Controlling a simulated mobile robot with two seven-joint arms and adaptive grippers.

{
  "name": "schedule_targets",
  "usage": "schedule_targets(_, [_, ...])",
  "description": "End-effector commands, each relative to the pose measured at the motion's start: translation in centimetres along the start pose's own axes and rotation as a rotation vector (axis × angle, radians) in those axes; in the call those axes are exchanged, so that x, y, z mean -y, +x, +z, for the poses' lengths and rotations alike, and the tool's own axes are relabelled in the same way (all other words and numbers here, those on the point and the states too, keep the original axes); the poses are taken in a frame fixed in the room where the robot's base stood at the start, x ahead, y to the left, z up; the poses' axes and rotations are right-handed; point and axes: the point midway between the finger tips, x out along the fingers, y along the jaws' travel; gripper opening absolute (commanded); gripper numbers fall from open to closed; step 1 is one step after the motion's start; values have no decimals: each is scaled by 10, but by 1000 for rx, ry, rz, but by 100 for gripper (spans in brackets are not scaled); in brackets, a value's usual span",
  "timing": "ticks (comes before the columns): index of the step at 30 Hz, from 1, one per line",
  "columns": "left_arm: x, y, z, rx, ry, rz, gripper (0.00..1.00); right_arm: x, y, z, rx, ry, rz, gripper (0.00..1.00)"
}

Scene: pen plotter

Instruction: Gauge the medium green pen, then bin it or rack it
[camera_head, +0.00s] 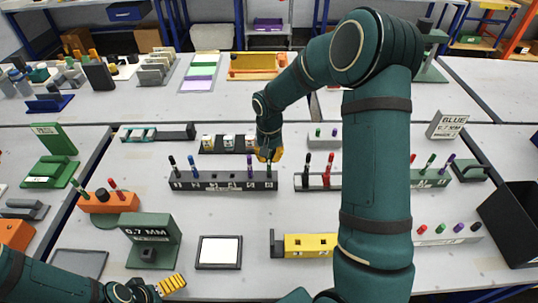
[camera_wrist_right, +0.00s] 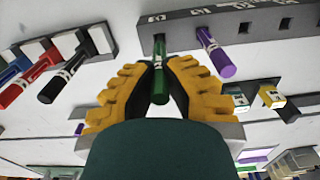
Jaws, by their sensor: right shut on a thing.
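My right gripper (camera_head: 268,155) is above the right end of a long dark pen rack (camera_head: 222,187). In the right wrist view, its yellow fingers (camera_wrist_right: 160,85) are shut on a green pen (camera_wrist_right: 159,72), whose far end meets the rack (camera_wrist_right: 230,22) at a slot. I cannot tell how deep it sits there. A purple pen (camera_wrist_right: 216,53) stands in the neighbouring slot. My left gripper (camera_head: 172,284) is low at the front left; its yellow fingers show, but not whether they are open. A green stand (camera_head: 150,253) carries a "0.7 MM" sign (camera_head: 148,234).
A black open bin (camera_head: 513,225) stands at the right edge. A yellow block device (camera_head: 310,245) and a white pad in a dark frame (camera_head: 219,251) lie in front. A smaller rack with pens (camera_head: 318,182) is right of the long rack. A "BLUE 0.7 MM" sign (camera_head: 448,124) stands farther right.

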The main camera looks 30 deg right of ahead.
Motion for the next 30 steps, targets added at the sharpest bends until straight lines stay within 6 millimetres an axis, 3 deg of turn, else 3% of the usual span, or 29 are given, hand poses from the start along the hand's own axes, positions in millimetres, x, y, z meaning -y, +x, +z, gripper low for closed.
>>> schedule_targets(29, [6,15,2,0,0,0,100,0,23,0,0,0,0,0])
schedule_targets(30, [6,15,2,0,0,0,100,0,22,0,-1,0,0,16])
